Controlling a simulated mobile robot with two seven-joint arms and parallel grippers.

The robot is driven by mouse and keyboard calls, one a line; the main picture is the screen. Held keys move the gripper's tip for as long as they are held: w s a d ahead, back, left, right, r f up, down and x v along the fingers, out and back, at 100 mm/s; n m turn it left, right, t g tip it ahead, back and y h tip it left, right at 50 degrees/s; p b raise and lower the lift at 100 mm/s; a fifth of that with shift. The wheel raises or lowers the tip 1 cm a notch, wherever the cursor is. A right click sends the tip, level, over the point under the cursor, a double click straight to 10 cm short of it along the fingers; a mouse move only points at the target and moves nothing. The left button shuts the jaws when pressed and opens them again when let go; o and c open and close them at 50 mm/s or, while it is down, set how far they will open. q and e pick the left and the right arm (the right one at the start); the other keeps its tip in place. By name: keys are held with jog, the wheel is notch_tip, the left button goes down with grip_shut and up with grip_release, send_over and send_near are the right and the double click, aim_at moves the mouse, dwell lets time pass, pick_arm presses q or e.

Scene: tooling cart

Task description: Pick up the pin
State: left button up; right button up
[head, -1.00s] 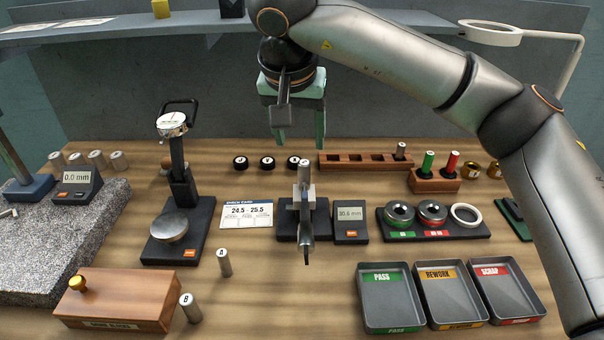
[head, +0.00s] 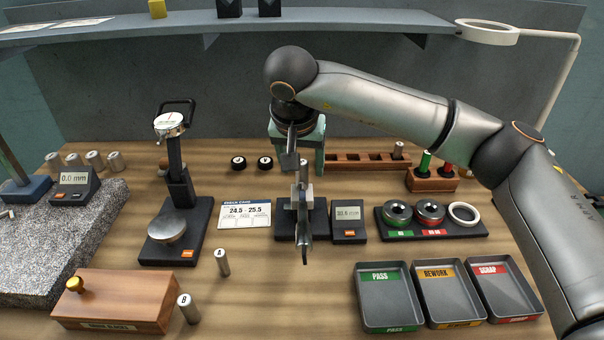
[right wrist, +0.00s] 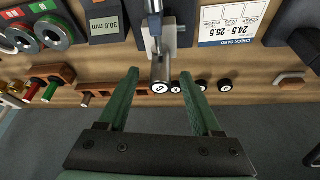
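A metal pin (right wrist: 160,72) sits in the clamp-like gauge (head: 292,222) at the middle of the bench, its round marked end facing my right wrist camera. My right gripper (head: 298,166) is behind and above the gauge in the head view, pointing down. In the right wrist view its two green fingers are apart, one on each side of the pin's end, with nothing held between them. The arm partly hides the pin in the head view. Pins A (head: 222,262) and B (head: 189,308) stand at the front left. My left gripper is not in view.
The gauge's display (head: 348,212) reads 30.6 mm. A dial stand (head: 178,190) is to the left. Black round caps (head: 238,163) and a wooden rack (head: 350,163) are behind. Ring gauges (head: 430,213) and three trays (head: 388,300) are right.

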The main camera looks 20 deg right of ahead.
grip_shut()
dwell(0.3)
dwell(0.3)
